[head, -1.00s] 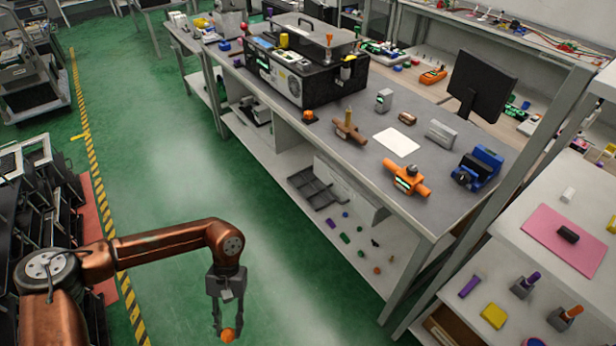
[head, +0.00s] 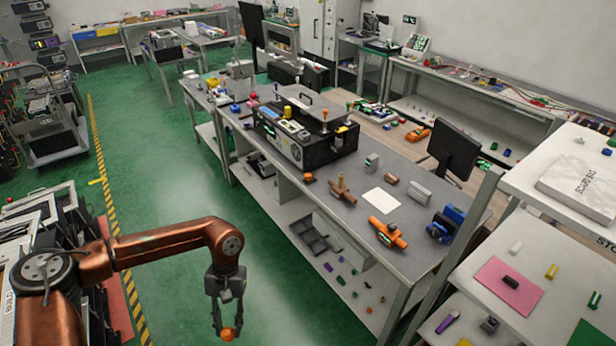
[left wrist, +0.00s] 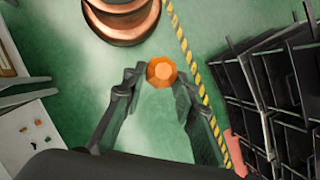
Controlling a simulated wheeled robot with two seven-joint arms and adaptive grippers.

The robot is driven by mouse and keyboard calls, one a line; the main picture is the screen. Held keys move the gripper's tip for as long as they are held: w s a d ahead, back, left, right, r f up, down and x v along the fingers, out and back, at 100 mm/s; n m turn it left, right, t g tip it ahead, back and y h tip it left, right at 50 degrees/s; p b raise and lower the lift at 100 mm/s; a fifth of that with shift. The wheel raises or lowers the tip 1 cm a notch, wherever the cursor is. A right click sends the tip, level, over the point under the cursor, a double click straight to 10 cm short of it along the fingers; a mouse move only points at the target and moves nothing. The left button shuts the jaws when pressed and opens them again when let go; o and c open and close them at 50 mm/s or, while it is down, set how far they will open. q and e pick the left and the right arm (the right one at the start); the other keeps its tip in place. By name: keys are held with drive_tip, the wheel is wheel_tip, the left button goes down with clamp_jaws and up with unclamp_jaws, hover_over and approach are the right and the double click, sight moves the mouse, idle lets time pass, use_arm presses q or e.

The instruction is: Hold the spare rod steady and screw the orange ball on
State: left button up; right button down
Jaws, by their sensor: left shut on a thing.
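The faceted orange ball (head: 228,334) is between the fingertips of my left gripper (head: 227,326), which is shut on it. Ball and gripper hang over the green floor, in front of the long workbench and apart from it. In the left wrist view the ball (left wrist: 161,72) sits between the fingertips of my left gripper (left wrist: 160,80). A brown fixture (head: 341,190) with a short upright rod stands on the bench. An orange fixture (head: 386,233) with a thick bar lies nearer. I cannot tell which piece is the spare rod. My right gripper is not in view.
Shelves with a pink mat (head: 508,285) stand at right. Dark racks stand at left. The green floor between is clear.

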use_arm(q)
wheel_tip(320, 180, up, 8)
drive_tip(key=p, duration=0.6)
drive_tip(key=shift+r, duration=0.25)
drive_tip(key=shift+r+p, duration=0.7)
